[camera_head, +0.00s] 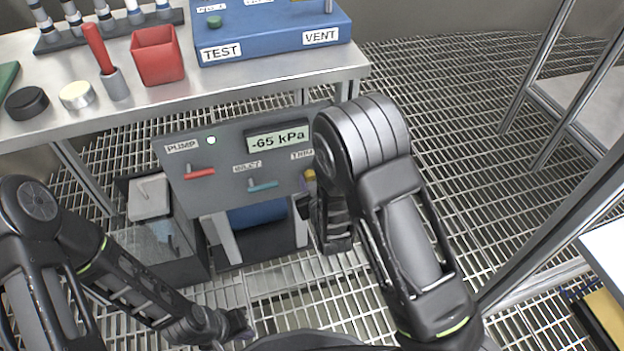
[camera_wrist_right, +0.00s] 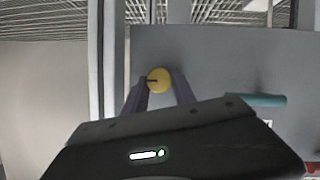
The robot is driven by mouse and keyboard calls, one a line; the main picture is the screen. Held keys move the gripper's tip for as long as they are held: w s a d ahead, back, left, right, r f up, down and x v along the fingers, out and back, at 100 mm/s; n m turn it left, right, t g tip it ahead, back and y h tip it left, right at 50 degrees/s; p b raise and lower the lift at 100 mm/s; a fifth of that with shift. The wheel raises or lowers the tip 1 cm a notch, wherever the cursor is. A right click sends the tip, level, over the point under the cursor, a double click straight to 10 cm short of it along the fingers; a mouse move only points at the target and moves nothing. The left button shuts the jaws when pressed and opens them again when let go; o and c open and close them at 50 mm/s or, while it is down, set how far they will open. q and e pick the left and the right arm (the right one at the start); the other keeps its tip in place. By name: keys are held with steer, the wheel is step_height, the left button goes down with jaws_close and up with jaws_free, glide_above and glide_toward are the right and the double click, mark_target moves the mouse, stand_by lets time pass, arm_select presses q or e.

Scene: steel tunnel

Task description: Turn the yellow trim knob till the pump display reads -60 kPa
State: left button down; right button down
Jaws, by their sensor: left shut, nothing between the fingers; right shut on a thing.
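The grey pump panel (camera_head: 222,152) stands below the table edge, and its display (camera_head: 277,138) reads -65 kPa. The yellow trim knob (camera_head: 310,175) is at the panel's right end, under the TRIM label, partly hidden by my right arm. In the right wrist view the knob (camera_wrist_right: 158,79) has a dark pointer mark and sits between the two fingertips. My right gripper (camera_wrist_right: 160,88) is shut on it. My left gripper (camera_head: 238,325) is low at the bottom of the head view, shut and empty, well away from the panel.
A red lever (camera_head: 200,173) and a teal lever (camera_head: 263,186) are on the panel, left of the knob. The teal one also shows in the wrist view (camera_wrist_right: 256,100). The steel table (camera_head: 235,90) above carries a blue box (camera_head: 270,30) and a red cup (camera_head: 157,56). Grating floor lies around.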

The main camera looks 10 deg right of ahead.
steer(key=c, duration=1)
jaws_free()
steer(key=shift+s+r, duration=0.1)
steer(key=shift+s, duration=0.05)
steer(key=p+v, duration=0.1)
steer(key=v, duration=0.6)
steer(key=shift+s+r+p, duration=0.1)
steer(key=shift+s+p, duration=0.15)
steer(key=shift+p, duration=0.15)
